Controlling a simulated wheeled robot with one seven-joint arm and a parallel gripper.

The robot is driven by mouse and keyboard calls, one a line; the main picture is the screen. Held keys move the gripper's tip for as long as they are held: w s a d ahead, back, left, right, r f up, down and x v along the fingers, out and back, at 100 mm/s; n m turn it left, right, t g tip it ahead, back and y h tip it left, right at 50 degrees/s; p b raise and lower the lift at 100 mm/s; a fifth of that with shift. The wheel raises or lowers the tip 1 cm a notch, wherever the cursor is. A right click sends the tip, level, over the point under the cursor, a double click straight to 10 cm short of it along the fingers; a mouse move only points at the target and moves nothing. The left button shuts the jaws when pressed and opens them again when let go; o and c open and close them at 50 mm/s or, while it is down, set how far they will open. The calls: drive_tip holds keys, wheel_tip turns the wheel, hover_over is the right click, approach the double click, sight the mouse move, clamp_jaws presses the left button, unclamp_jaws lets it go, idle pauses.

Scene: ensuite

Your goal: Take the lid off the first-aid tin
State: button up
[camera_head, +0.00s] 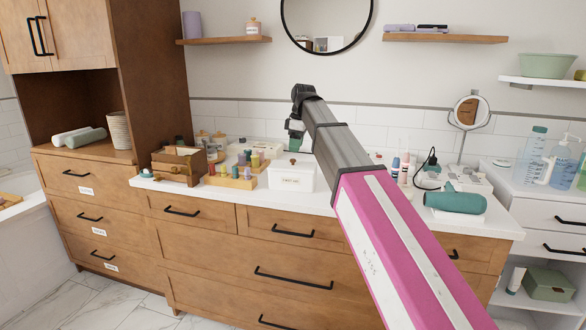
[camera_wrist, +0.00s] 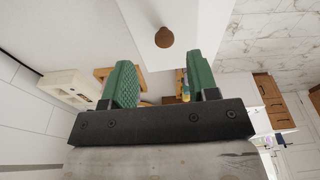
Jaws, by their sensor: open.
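The first-aid tin is a white box (camera_head: 289,181) with a small label on its front, standing near the middle of the counter. Its white lid (camera_head: 283,164) is on and has a small brown knob (camera_head: 293,161). My gripper (camera_head: 296,140) is above and behind the tin in the head view, partly hidden by my arm. In the wrist view my gripper (camera_wrist: 164,75) has its two green fingers open and empty. The knob (camera_wrist: 164,37) shows beyond the fingertips, between them, with white lid surface (camera_wrist: 145,15) around it. Nothing is touching the knob.
A wooden tray with several small bottles (camera_head: 231,181) stands left of the tin, with a wooden drawer box (camera_head: 180,164) farther left. A green hair dryer (camera_head: 455,200), tubes and a round mirror (camera_head: 470,112) are at the right. A narrow strip of counter front is clear.

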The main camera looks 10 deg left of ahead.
sight(293, 159)
drive_tip(key=shift+s+a+f, duration=0.1)
drive_tip(key=shift+a+f, duration=0.05)
drive_tip(key=shift+f, duration=0.7)
drive_tip(key=shift+s+a+f, duration=0.1)
drive_tip(key=shift+a+f, duration=0.05)
drive_tip(key=shift+f, duration=0.75)
drive_tip(key=shift+s+a+f, duration=0.1)
drive_tip(key=shift+a+f, duration=0.05)
drive_tip(key=shift+f, duration=0.7)
clamp_jaws()
